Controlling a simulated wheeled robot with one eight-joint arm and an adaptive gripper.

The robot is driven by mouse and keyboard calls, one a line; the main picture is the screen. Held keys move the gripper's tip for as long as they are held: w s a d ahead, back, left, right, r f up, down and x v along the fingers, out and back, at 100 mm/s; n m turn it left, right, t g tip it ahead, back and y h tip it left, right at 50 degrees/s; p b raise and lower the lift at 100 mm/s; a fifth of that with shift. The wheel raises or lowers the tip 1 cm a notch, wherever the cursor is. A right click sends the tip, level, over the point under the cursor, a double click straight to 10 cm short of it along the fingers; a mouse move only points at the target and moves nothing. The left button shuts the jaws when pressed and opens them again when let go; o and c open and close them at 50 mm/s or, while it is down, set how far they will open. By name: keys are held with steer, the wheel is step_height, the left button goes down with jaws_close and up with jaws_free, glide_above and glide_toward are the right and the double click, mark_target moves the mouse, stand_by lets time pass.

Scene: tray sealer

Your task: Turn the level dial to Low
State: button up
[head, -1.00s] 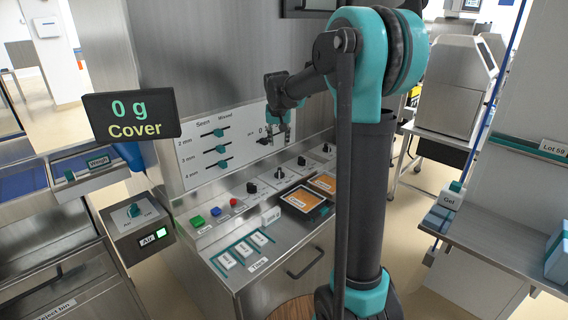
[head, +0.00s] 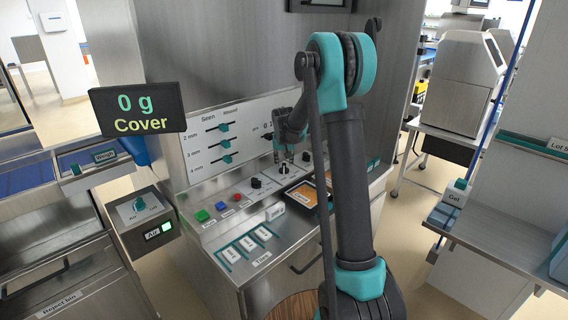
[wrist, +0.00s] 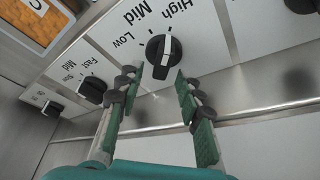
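The level dial (wrist: 158,52) is a round black knob on the white panel strip, with Low, Mid and High printed around it in the wrist view. Its white pointer line is turned toward High. In the head view the dial (head: 284,169) sits just below my gripper (head: 291,153). In the wrist view my gripper (wrist: 157,78) is open and empty. Its two fingers are apart, one toward each side of the dial, and the knob shows beyond the fingertips. I cannot tell whether either fingertip touches it.
A Slow/Mid/Fast dial (wrist: 92,90) stands close to the left finger in the wrist view, with another knob (wrist: 52,109) farther left. The head view shows green (head: 202,216), blue and red buttons, sliders (head: 224,127) on the upright panel, and an orange-faced display (head: 303,194).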

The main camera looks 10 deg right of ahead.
steer(key=shift+w+f, duration=0.2)
steer(key=shift+f, duration=0.2)
jaws_close()
